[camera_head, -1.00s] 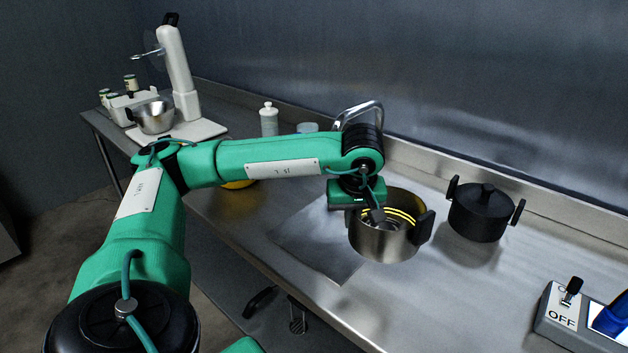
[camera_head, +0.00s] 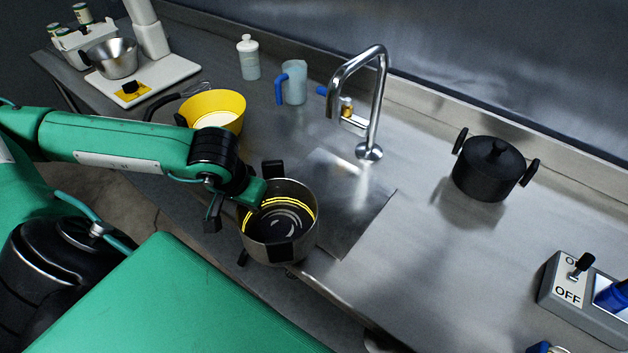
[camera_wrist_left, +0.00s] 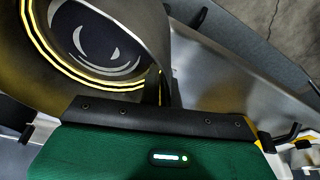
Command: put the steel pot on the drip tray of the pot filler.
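The steel pot (camera_head: 262,248) has dark handles and yellow lines inside. It is at the counter's front edge, left of and in front of the drip tray (camera_head: 345,215), a flat steel plate below the chrome pot filler (camera_head: 376,100). My left gripper (camera_head: 232,207) is at the pot's left rim and appears shut on its wall. The pot looks upright; its height above the counter is hard to judge. The left wrist view shows the pot's inside (camera_wrist_left: 95,45) close against my gripper; the fingertips are mostly hidden. My right gripper is not in view.
A yellow bowl (camera_head: 213,108), a blue-handled jug (camera_head: 294,82) and a white bottle (camera_head: 248,58) stand left of the pot filler. A black lidded pot (camera_head: 490,170) stands right of the tray, and a switch box (camera_head: 565,290) is at right. The tray's visible surface is clear.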

